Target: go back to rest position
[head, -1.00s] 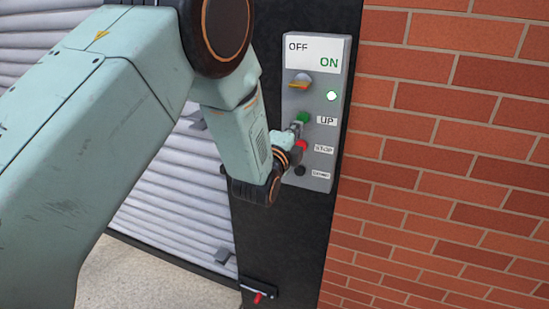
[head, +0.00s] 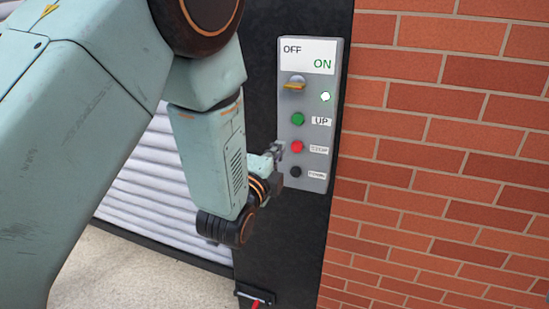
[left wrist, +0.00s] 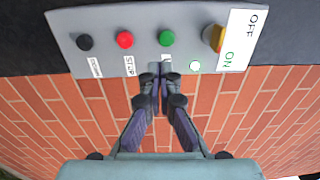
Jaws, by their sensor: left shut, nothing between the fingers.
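My left gripper (head: 279,149) is at the left edge of the grey control panel (head: 290,165), shut and empty. In the left wrist view its closed fingers (left wrist: 158,70) point at the panel just below the green UP button (left wrist: 166,38). The green button (head: 298,119), the red STOP button (head: 296,146) and the black button (head: 295,172) are all uncovered in the head view. The yellow knob (head: 294,83) sits under the OFF/ON label, and a lamp (head: 325,97) beside it glows. I cannot tell whether the fingertips touch the panel. My right gripper is not in view.
A red brick wall (head: 440,160) stands right of the panel. A dark post (head: 300,240) carries the panel, with a red-handled latch (head: 255,300) low on it. A grey roller shutter (head: 165,190) is at the left, above pale ground (head: 150,275).

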